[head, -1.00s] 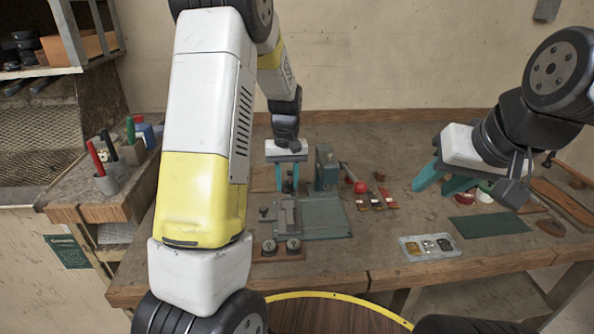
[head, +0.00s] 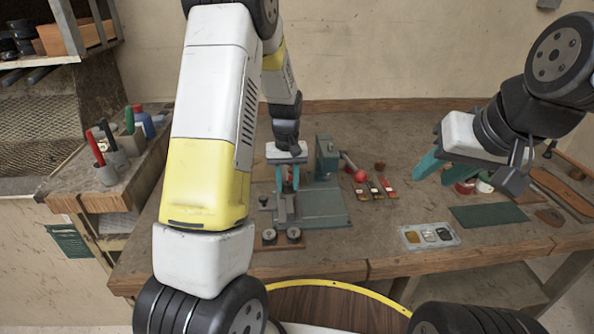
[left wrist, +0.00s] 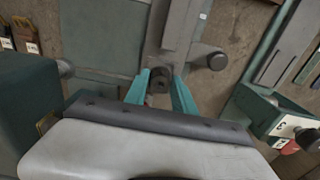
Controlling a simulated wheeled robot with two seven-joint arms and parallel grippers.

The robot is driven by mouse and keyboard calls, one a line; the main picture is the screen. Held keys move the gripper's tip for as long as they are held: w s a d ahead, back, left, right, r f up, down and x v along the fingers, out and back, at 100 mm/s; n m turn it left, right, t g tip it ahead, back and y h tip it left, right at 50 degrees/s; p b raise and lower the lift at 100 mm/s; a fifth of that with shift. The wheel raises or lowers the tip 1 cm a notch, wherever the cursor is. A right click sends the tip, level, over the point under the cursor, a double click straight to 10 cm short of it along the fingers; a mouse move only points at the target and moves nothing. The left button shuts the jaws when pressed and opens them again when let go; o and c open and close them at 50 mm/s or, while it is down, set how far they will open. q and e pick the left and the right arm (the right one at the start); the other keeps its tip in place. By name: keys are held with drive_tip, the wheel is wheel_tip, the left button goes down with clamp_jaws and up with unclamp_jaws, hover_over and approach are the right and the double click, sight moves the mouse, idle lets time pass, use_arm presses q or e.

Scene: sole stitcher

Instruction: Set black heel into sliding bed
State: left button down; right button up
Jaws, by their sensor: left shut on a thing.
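My left gripper (head: 288,188) points down over the stitcher's sliding bed (head: 283,211), a grey slide on a green base. In the left wrist view its teal fingers (left wrist: 160,92) are shut on the black heel (left wrist: 159,80), a small dark round piece between the tips. The heel lies at the near end of the grey bed (left wrist: 181,28). I cannot tell whether it touches the bed. My right gripper (head: 437,172) is open and seems empty above the right side of the bench.
The green machine head (head: 326,160) stands just right of my left gripper. A board with two dark round pieces (head: 293,235) lies in front.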

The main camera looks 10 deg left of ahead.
sight(288, 185)
use_arm(q)
drive_tip(key=shift+f, duration=0.4)
idle(0.8)
drive_tip(key=c, duration=1.3)
unclamp_jaws()
wheel_tip(288, 185, up, 11)
drive_tip(key=s+r+m+t+h, duration=0.2)
drive_tip(key=s+r+t, duration=0.1)
drive_tip(key=s+r, duration=0.8)
drive_tip(key=s+r+t, duration=0.1)
drive_tip(key=s, duration=0.3)
drive_tip(key=s+d+r+m+t, duration=0.1)
drive_tip(key=s, duration=0.4)
drive_tip(key=s+d+r+t, duration=0.1)
drive_tip(key=s, duration=0.3)
drive_tip(key=shift+s+d+r+m, duration=0.1)
drive_tip(key=shift+s+r+m, duration=0.15)
drive_tip(key=shift+m, duration=0.15)
